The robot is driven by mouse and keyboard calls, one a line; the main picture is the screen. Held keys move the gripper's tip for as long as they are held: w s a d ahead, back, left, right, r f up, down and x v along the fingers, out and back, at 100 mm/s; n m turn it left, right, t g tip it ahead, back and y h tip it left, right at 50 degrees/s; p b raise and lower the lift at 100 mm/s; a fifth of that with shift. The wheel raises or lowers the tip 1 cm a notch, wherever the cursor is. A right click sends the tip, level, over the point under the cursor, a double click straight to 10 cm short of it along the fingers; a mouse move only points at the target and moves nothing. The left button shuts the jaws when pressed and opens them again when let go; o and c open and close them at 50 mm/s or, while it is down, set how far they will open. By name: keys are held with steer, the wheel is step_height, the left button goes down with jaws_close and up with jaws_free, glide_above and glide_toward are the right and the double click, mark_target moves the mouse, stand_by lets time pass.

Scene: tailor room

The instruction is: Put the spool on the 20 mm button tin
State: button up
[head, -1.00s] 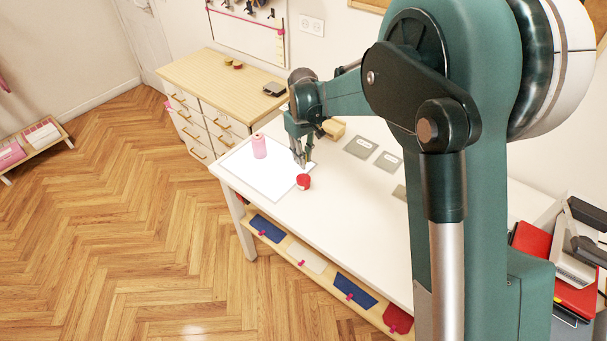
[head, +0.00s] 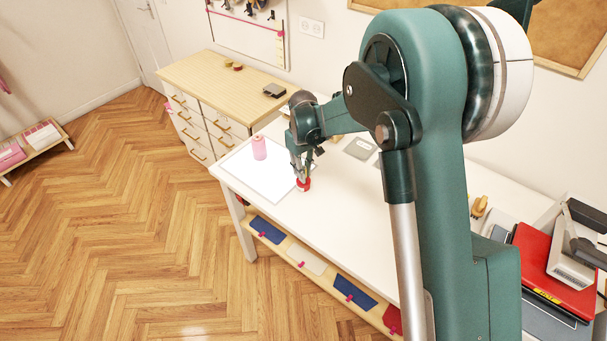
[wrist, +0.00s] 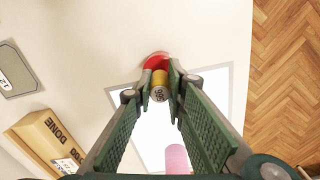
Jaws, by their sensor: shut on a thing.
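The red spool (head: 304,187) is at the front edge of a white sheet on the white table. In the wrist view the red spool (wrist: 155,61) lies at the fingertips, with a gold labelled end facing the camera. My gripper (head: 303,179) points down at it, with its fingers on either side; it is shut on the spool. Whether the spool touches the table is unclear. A flat grey labelled square (head: 360,148) lies farther back; another shows in the wrist view (wrist: 15,70), marked with what looks like 12. I cannot make out which thing is the 20 mm button tin.
A pink thread cone (head: 259,148) stands on the white sheet (head: 238,168), left of my gripper; it shows in the wrist view (wrist: 176,158) too. A wooden box marked DONE (wrist: 45,140) sits nearby. A red folder (head: 545,270) and laptop are at the right.

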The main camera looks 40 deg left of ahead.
steer(key=shift+f, duration=0.7)
steer(key=shift+f, duration=0.15)
steer(key=o, duration=0.7)
step_height(320, 180, up, 12)
steer(key=shift+r, duration=0.2)
stand_by(0.7)
stand_by(0.4)
